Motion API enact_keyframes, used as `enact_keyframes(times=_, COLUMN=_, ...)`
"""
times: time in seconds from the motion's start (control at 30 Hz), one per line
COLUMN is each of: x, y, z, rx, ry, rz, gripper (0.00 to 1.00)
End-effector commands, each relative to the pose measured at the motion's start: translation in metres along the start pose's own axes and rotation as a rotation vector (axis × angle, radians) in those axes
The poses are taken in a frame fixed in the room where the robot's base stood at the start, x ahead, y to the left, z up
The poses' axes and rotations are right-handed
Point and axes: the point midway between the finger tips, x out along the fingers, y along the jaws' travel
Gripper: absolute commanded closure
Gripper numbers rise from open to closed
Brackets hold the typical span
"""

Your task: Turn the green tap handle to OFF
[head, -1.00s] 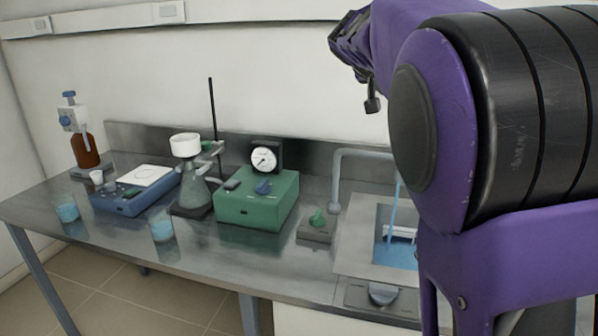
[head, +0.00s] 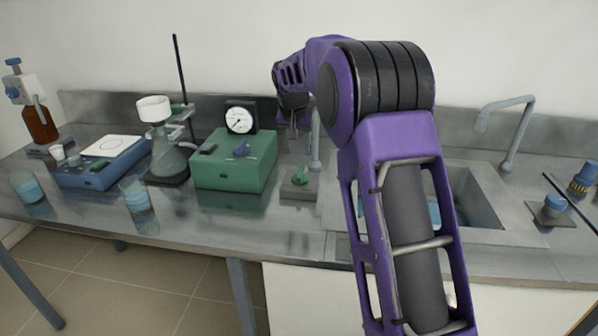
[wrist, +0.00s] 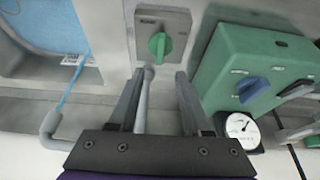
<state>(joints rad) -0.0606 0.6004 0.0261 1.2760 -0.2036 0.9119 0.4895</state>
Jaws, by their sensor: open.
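The green tap handle (head: 301,178) sits on a small grey block (head: 291,190) in front of the bent tap pipe (head: 315,150). In the wrist view the handle (wrist: 160,45) is near the top centre, with its narrow end pointing down the picture. Labels on its plate are too small to read. My gripper (wrist: 157,88) is open and empty, its fingertips pointing towards the handle and apart from it. The pipe (wrist: 142,105) shows between the fingers in the picture. A thin blue water stream (wrist: 72,82) runs from the spout into the sink.
A green box (head: 232,165) with a blue knob and a gauge (head: 240,119) stands left of the tap. The sink (head: 475,195) lies right, partly behind my arm. A second tap (head: 515,130) stands farther right. Beakers and a flask (head: 168,155) stand left.

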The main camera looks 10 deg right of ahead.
Motion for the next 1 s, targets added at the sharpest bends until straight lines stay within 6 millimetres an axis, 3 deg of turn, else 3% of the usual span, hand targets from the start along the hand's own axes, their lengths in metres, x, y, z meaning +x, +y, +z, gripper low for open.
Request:
enact_keyframes(times=0.2, x=0.051, y=0.0, z=0.001, rx=0.0, ry=-0.001, rz=0.002, gripper=0.51)
enact_keyframes(times=0.43, x=0.091, y=0.0, z=0.0, rx=0.001, ry=0.001, rz=0.001, gripper=0.51)
enact_keyframes(times=0.6, x=0.105, y=0.0, z=-0.001, rx=0.001, ry=0.002, rz=0.001, gripper=0.51)
enact_keyframes(times=0.93, x=0.107, y=0.0, z=-0.001, rx=0.0, ry=0.003, rz=0.0, gripper=0.51)
enact_keyframes(times=1.0, x=0.107, y=0.0, z=-0.001, rx=0.0, ry=0.003, rz=0.001, gripper=0.62)
